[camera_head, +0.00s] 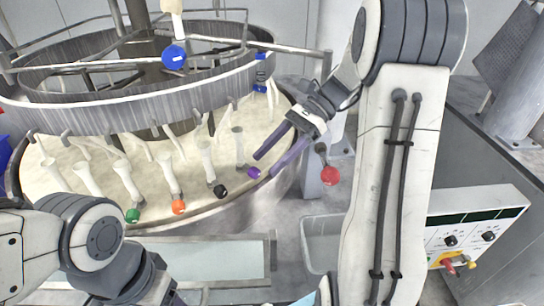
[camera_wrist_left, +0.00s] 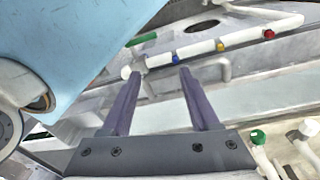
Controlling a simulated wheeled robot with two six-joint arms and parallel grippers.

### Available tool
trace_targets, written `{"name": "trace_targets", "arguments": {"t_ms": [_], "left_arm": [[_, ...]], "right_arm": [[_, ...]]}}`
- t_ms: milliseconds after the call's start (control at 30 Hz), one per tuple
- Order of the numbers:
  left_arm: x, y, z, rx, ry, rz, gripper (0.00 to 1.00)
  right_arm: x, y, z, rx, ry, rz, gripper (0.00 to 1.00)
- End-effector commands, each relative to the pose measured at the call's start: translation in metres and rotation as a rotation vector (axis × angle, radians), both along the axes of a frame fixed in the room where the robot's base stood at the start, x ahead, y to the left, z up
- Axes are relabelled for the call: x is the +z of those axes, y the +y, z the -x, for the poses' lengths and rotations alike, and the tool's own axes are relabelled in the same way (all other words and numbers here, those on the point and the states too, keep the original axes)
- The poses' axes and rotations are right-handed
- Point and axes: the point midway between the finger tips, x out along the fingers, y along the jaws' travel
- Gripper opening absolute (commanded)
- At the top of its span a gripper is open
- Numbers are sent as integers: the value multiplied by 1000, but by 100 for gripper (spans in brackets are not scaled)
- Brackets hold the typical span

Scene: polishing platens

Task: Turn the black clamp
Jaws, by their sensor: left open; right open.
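The black clamp (camera_head: 220,190) is a small dark knob at the lower end of a pale post on the round platen. My right gripper (camera_head: 264,165) is open, with its two purple fingers pointing down-left to the right of the black clamp. A purple clamp (camera_head: 254,172) shows close to its fingertips; I cannot tell whether they touch. The orange clamp (camera_head: 179,206) and green clamp (camera_head: 133,215) sit left of the black one. In the left wrist view my left gripper (camera_wrist_left: 156,71) is open and empty. Its fingers are out of the head view.
A metal ring (camera_head: 150,112) hangs above the platen (camera_head: 60,160). A red knob (camera_head: 330,175) stands beside my right gripper. A control box (camera_head: 475,225) is at right. In the left wrist view, a pale pipe (camera_wrist_left: 205,46) with a green handle (camera_wrist_left: 142,40) lies beyond the fingers.

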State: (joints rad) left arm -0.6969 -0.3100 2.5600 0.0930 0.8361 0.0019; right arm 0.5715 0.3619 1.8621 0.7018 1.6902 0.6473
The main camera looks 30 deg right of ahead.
Motion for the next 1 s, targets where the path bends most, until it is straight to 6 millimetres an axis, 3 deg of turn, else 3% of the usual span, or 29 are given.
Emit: {"name": "trace_targets", "arguments": {"t_ms": [167,267,500,633,833,1000], "left_arm": [[3,0,0,0,0,0,61],[12,0,0,0,0,0,61],[37,0,0,-2,0,0,61],[42,0,0,-2,0,0,61],[45,0,0,-3,0,0,61],[52,0,0,-4,0,0,61]], "right_arm": [[0,3,-2,7,6,24,60],[-2,13,-12,26,24,129,60],[-6,46,-57,20,-21,493,60],[-5,57,-76,-5,-69,592,60],[-18,65,-80,-16,-81,617,60],[-46,77,-77,-13,-76,615,60]]}}
